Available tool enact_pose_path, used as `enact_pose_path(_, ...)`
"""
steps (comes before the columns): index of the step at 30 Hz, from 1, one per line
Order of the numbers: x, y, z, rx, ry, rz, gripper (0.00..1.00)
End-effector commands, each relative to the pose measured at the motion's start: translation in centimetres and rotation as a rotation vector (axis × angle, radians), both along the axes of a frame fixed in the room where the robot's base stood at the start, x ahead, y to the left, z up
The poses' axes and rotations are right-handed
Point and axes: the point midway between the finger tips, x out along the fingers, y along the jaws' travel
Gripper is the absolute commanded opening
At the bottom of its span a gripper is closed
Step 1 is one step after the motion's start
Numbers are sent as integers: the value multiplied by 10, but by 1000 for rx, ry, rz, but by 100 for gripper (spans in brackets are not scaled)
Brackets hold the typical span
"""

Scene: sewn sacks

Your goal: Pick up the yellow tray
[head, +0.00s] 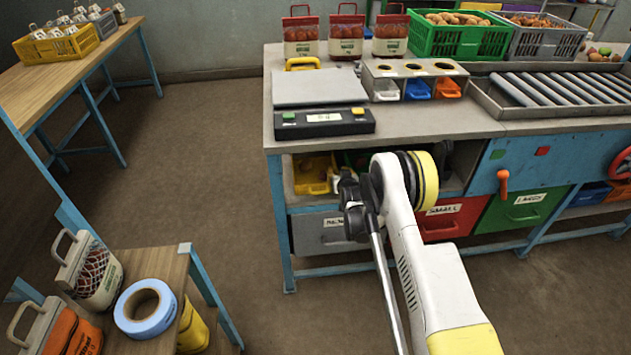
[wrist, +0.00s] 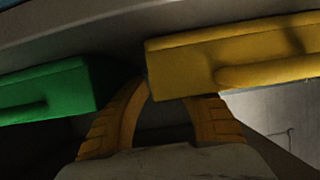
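The yellow tray (head: 312,174) sits on the shelf under the workbench top, at the shelf's left end, with a rounded handle at its front. In the wrist view the yellow tray (wrist: 190,65) fills the upper right, close to the camera. My gripper's two ribbed orange-yellow fingers (wrist: 165,88) stand apart with a gap between them. The right finger's upper end passes behind the tray's lower edge, so I cannot tell if it touches. In the head view my arm reaches to the shelf opening, and the fingers are hidden there.
A green tray (wrist: 50,90) lies left of the fingers in the wrist view. Below the shelf are grey, red (head: 455,217) and green (head: 522,209) drawers. The bench top (head: 420,125) overhangs the shelf, with a scale (head: 322,121) on it. Floor (head: 200,150) to the left is clear.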

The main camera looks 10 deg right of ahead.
Motion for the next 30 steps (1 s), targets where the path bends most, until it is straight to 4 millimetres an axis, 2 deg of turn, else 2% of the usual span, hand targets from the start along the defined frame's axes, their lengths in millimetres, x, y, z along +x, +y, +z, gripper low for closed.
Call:
enact_pose_path(3,11,1,-6,0,0,1,30)
enact_pose_path(11,13,1,-4,0,0,1,29)
enact_pose_path(12,13,1,-4,0,0,1,17)
enact_pose_path(14,13,1,-4,0,0,1,0)
enact_pose_path(30,13,1,-3,0,0,1,0)
